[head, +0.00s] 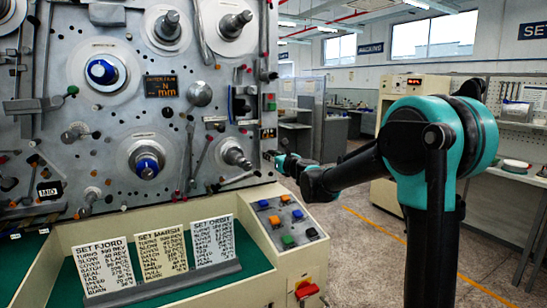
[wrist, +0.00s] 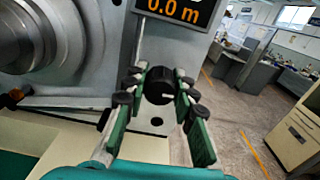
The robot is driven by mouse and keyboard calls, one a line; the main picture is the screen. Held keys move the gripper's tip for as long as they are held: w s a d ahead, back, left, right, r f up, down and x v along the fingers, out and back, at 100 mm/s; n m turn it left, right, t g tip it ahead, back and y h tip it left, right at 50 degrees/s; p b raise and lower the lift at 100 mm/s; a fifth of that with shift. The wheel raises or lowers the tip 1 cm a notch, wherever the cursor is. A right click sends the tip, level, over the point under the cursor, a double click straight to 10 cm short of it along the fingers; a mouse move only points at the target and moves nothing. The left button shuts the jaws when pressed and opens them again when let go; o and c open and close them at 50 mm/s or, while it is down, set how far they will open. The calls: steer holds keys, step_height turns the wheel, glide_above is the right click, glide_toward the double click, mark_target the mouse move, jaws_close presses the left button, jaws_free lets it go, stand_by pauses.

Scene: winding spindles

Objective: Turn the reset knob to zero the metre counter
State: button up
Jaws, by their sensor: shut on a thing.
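The reset knob (wrist: 160,86) is a round black knob with a pale pointer line, on a grey plate in the wrist view. The metre counter (wrist: 172,9) above it shows "0.0 m" in orange digits. My gripper (wrist: 159,80) has green fingers with black pads, one on each side of the knob, and is shut on it. In the head view my gripper (head: 272,156) is at the right edge of the machine panel, just below the small counter (head: 268,133). The knob is too small to make out there.
A large metal spindle (wrist: 35,40) stands left of my gripper in the wrist view. In the head view, three set cards (head: 160,256) stand on the green ledge, beside a button box (head: 287,222) and a red switch (head: 306,290).

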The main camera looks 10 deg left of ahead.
steer(key=n, duration=0.8)
steer(key=shift+n, duration=0.4)
steer(key=n, duration=0.8)
steer(key=shift+n, duration=0.4)
steer(key=o, duration=1.1)
steer(key=shift+c, duration=0.2)
steer(key=v, duration=0.7)
